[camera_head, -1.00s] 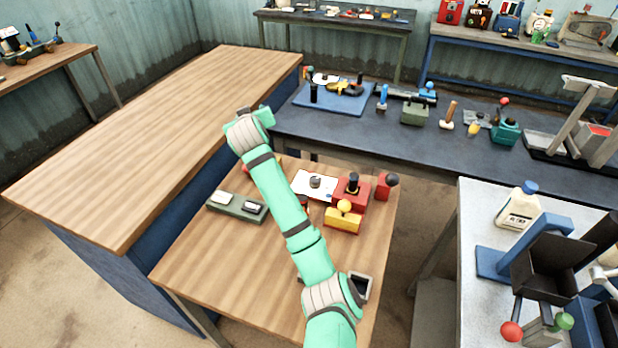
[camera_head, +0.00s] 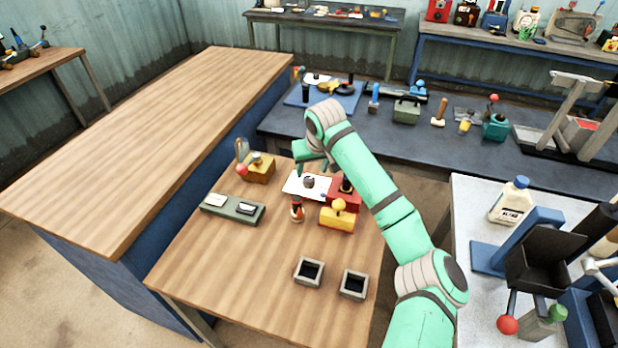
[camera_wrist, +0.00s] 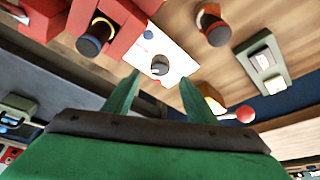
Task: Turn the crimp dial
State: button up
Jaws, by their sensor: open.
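The likely crimp dial (camera_head: 308,182) is a small grey knob on a white plate (camera_head: 293,187) on the wooden table. In the wrist view the dial (camera_wrist: 159,68) appears between and beyond my fingertips, on the white plate (camera_wrist: 172,50). My green gripper (camera_head: 313,166) is over the far part of the plate, pointing down. In the wrist view my gripper (camera_wrist: 162,78) has its two fingers apart with nothing between them. The fingers look apart from the dial. The dial's marking cannot be made out.
A red block (camera_head: 345,199) and a yellow block with a knob (camera_head: 337,221) stand right of the plate. A dark-topped orange and white piece (camera_head: 297,212) stands in front. A green two-switch box (camera_head: 233,208) lies left. Two small square trays (camera_head: 309,273) sit on otherwise clear front wood.

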aim_at(309, 179)
jog(key=x, duration=0.7)
jog(key=shift+c, duration=0.2)
jog(key=c, duration=1)
